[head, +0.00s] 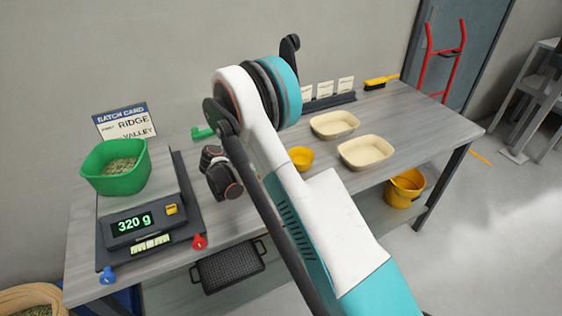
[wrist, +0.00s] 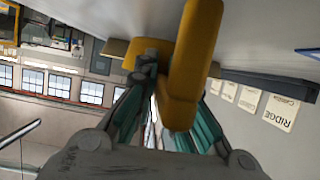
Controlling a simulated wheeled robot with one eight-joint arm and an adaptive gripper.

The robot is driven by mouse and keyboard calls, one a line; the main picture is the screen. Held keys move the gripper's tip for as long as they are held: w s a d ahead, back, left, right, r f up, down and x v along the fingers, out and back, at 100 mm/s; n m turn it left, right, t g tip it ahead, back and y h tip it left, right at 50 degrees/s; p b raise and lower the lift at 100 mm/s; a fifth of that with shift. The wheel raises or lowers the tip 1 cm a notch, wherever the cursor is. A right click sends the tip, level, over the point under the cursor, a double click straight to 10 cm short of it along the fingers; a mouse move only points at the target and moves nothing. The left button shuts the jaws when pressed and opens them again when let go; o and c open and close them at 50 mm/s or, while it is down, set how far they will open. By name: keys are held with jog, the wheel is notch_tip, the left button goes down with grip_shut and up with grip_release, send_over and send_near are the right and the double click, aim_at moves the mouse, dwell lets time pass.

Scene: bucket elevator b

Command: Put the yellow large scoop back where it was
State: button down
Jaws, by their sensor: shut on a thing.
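The yellow large scoop (wrist: 195,45) shows close up in the wrist view, running from the top edge down between my fingers. My gripper (wrist: 165,88) is shut on it. In the head view my arm stands in front of the table's middle and I cannot make out the gripper clearly. A yellow cup-shaped thing (head: 301,157) shows just right of my arm, partly hidden by it; I cannot tell if it is the held scoop's bowl or a separate piece.
A green tub (head: 118,182) sits on the scale (head: 133,228), which reads 320 g. Two cream trays (head: 365,152) (head: 334,124) stand on the table's right side. White cards and a yellow brush (head: 382,82) are at the back. A yellow bucket (head: 404,189) is below the table.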

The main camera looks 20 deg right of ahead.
jog(key=shift+f+b, duration=0.3)
jog(key=shift+f, duration=0.1)
jog(key=c, duration=1.6)
grip_release()
jog(key=shift+a+r, duration=0.1)
jog(key=v, duration=1.1)
jog(key=shift+a+r, duration=0.2)
jog(key=shift+a, duration=0.15)
jog(key=s+d+r+n+t+y, duration=0.1)
jog(key=s+d+r+n+y, duration=0.15)
jog(key=s+r+n, duration=0.35)
jog(key=s+d+r+n+t+y, duration=0.1)
jog(key=s+d+r+n+y, duration=0.2)
jog(key=r, duration=0.5)
jog(key=s+a+r+n+t+y, duration=0.1)
jog(key=s+a+n+y, duration=0.1)
jog(key=s, duration=0.5)
jog(key=s+a+n+t+y, duration=0.2)
jog(key=s+n+y, duration=0.1)
jog(key=s, duration=0.4)
jog(key=s+a+r+n+t+y, duration=0.1)
jog(key=s+a+n+y, duration=0.1)
jog(key=s, duration=0.5)
jog(key=shift+s+r+n+t+y, duration=0.1)
jog(key=shift+r+n+t+y, duration=0.3)
jog(key=shift+n, duration=0.3)
